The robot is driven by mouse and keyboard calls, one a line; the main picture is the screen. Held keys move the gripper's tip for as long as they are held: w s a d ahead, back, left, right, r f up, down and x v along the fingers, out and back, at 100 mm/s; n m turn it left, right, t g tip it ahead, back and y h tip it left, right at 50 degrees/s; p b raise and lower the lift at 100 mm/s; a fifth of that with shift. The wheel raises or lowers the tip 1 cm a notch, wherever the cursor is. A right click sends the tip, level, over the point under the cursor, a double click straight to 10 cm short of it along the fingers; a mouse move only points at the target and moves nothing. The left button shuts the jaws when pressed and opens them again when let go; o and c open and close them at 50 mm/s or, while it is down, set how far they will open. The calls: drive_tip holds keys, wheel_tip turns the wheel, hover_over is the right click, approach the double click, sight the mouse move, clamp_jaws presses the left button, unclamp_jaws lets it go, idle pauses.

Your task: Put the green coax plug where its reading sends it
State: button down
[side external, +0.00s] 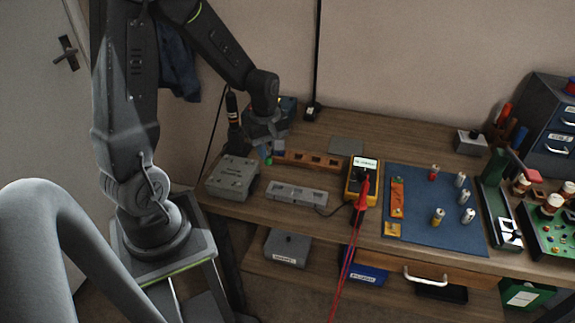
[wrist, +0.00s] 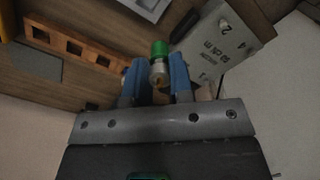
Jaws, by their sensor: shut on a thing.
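My gripper (wrist: 160,78) is shut on the green coax plug (wrist: 158,49), with a blue finger pad on each side of its metal body. The plug's green end points away from the gripper. In the side view the gripper (side external: 271,150) is low at the left end of the bench, and the plug's green end (side external: 269,160) shows small below it. The yellow meter (side external: 352,186) stands mid-bench with a lit display too small to read. Red leads run from a red probe (side external: 362,190) beside it.
A grey marked box (side external: 231,178) is close left of the gripper; it also shows in the wrist view (wrist: 222,45). A brown slotted rack (side external: 309,160) is to the right, a grey socketed block (side external: 296,194) in front. A blue mat (side external: 448,215) holds several cylinders.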

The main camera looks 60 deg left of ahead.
drive_tip(key=w+a+r+m, duration=0.1)
drive_tip(key=w+a+m, duration=0.45)
drive_tip(key=w, duration=0.45)
drive_tip(key=w+a+r+m, duration=0.1)
drive_tip(key=w+a+m, duration=0.4)
drive_tip(key=w, duration=0.5)
drive_tip(key=shift+n, duration=0.75)
drive_tip(key=w+d+f, duration=0.4)
drive_tip(key=w+d, duration=0.1)
drive_tip(key=w+d+f, duration=0.3)
drive_tip(key=shift+w, duration=0.15)
drive_tip(key=shift+f, duration=1.95)
drive_tip(key=shift+f, duration=0.2)
drive_tip(key=c, duration=1)
unclamp_jaws()
